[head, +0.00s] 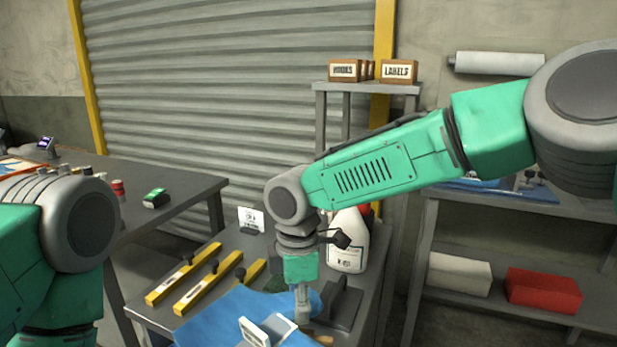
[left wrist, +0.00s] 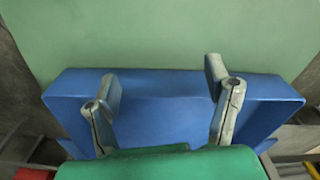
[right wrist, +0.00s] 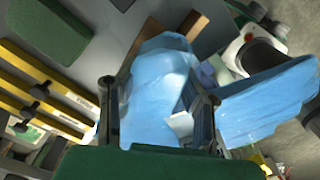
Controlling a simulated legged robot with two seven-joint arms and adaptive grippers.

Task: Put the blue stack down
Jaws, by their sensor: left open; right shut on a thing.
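My right gripper (head: 303,308) points down over the grey workbench (head: 150,312), at the right edge of the blue sheet material (head: 222,312). In the right wrist view my right gripper (right wrist: 158,108) is shut on the blue stack (right wrist: 158,75), whose crumpled, film-like surface shows between the fingers. Another blue piece (right wrist: 268,100) spreads to the right. Whether the held stack touches the bench cannot be told. In the left wrist view my left gripper (left wrist: 168,100) is open and empty, its fingers apart in front of a blue bin-like thing (left wrist: 165,125). The head view hides this gripper.
Yellow bars with black knobs (head: 205,283) lie left of the blue material. A white bottle (head: 347,240) and a small sign (head: 251,219) stand behind. A white-faced object (head: 254,332) is at the bench front. A shelf (head: 465,200) with a red box (head: 543,290) stands right.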

